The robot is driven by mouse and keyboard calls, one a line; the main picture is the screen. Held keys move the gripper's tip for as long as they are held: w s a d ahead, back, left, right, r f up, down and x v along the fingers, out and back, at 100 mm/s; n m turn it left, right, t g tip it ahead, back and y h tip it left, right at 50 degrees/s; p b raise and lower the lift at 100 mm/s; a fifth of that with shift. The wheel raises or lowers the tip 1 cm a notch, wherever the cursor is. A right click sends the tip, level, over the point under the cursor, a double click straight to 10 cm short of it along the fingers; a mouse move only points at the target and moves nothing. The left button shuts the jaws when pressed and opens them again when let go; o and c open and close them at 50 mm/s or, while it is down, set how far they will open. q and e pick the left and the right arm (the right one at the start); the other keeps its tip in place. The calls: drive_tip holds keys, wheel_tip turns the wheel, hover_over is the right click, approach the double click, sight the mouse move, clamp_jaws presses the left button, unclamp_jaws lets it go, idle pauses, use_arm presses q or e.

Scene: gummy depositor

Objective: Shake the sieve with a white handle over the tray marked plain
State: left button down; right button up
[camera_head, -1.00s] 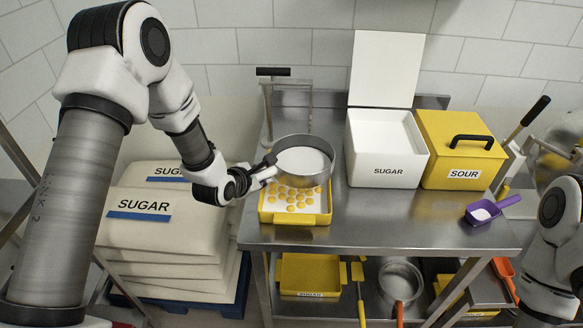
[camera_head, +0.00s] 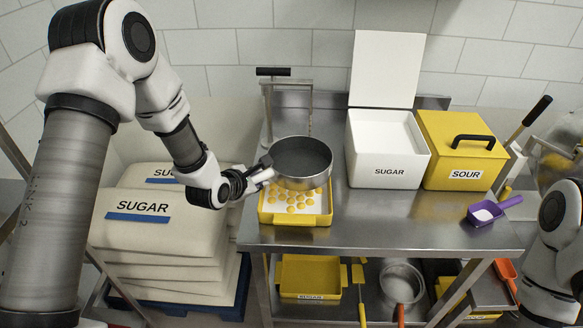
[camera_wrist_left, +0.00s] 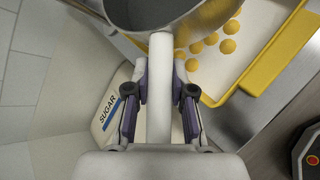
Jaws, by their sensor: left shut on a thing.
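The sieve (camera_head: 301,165) is a round metal pan held level above the yellow tray; its inside looks grey and empty of white powder. My left gripper (camera_head: 262,178) is shut on its handle. In the left wrist view the white handle (camera_wrist_left: 160,95) runs between the fingers of my left gripper (camera_wrist_left: 160,100), up to the metal rim (camera_wrist_left: 185,32). The yellow tray (camera_head: 295,220) sits on the steel table with round yellow gummies in white powder; the sieve hides its back part. No marking on this tray is readable. Only my right arm shows at the right edge; its gripper is out of frame.
An open white SUGAR bin (camera_head: 388,168) and a closed yellow SOUR bin (camera_head: 462,150) stand right of the sieve. A purple scoop (camera_head: 487,212) lies on the table (camera_head: 400,222) near the right. SUGAR sacks (camera_head: 150,225) are stacked at left. A metal stand (camera_head: 268,105) rises behind.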

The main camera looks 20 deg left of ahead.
use_arm(q)
drive_tip(key=shift+s+a, duration=0.3)
drive_tip(key=shift+s, duration=0.4)
drive_tip(key=shift+w+d+b, duration=0.25)
drive_tip(key=shift+w+b, duration=0.05)
drive_tip(key=shift+w, duration=0.35)
drive_tip(key=shift+w+d+b, duration=0.25)
drive_tip(key=shift+w+b, duration=0.05)
drive_tip(key=shift+w, duration=0.35)
drive_tip(key=shift+w+d, duration=0.15)
drive_tip(key=shift+w, duration=0.1)
drive_tip(key=shift+s+a, duration=0.35)
drive_tip(key=shift+s, duration=0.45)
drive_tip(key=shift+s+a, duration=0.3)
drive_tip(key=shift+s, duration=0.45)
